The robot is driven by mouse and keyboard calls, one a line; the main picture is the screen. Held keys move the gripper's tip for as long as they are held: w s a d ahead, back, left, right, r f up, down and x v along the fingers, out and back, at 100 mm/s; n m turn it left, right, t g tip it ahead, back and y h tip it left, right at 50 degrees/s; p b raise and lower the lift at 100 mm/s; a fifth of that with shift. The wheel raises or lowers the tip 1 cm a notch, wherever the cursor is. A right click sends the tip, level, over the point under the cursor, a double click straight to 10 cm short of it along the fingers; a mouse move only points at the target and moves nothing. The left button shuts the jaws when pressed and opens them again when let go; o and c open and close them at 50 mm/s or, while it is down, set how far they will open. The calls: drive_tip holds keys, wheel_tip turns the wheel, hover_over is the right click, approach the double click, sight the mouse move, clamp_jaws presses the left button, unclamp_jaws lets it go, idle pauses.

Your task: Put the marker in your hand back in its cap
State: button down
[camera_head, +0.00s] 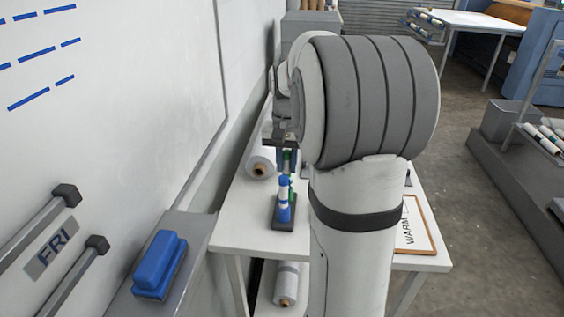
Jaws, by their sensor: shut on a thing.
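My gripper (286,163) is at the upper middle, beyond the front of my arm, with its fingers pointing down. It is shut on the marker (287,155), of which a small green part shows between the fingers. Below and nearer, a small dark stand (284,226) on the white table holds an upright blue-and-white marker (284,205). A bit of green (292,196) shows just behind it, mostly hidden; I cannot tell whether it is a cap. The held marker's tip is not clear, nor is its exact gap to the stand.
The white table (238,235) carries a white roll (261,163) beside my gripper and a clipboard (414,228) at right. A whiteboard (110,95) stands close at left, with a blue eraser (160,265) on its ledge. My arm hides the table's middle.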

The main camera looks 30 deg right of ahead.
drive_tip(key=shift+f+b, duration=0.55)
drive_tip(key=shift+f, duration=0.45)
drive_tip(key=c, duration=1.2)
unclamp_jaws()
drive_tip(key=shift+r, duration=0.2)
wheel_tip(320, 180, up, 8)
drive_tip(key=shift+f, duration=0.2)
